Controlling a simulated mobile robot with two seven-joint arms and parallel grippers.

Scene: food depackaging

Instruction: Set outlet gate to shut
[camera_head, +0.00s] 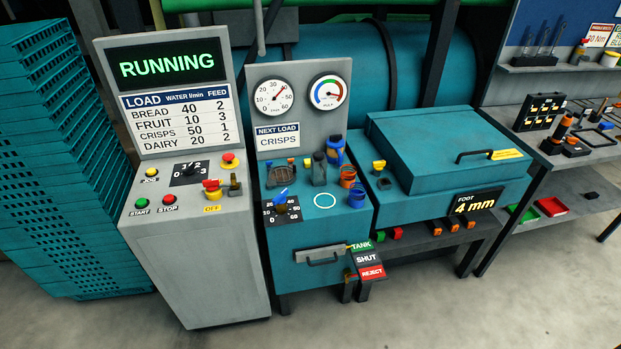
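The outlet gate's label plates stand at the lower right of the middle blue-green cabinet: green TANK (360,246), black SHUT (366,258) and red REJECT (371,272). A small orange-brown part (349,275), perhaps the gate's lever, sits just left of the REJECT plate. It is too small to be sure of its exact setting, but it lies nearest REJECT. Neither of my grippers shows in the head view.
A grey control console (200,250) with a RUNNING screen (168,63) stands left of the cabinet. A drawer with a handle (322,262) is left of the plates. A lidded teal box (440,150) stands to the right. The floor in front (420,320) is clear.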

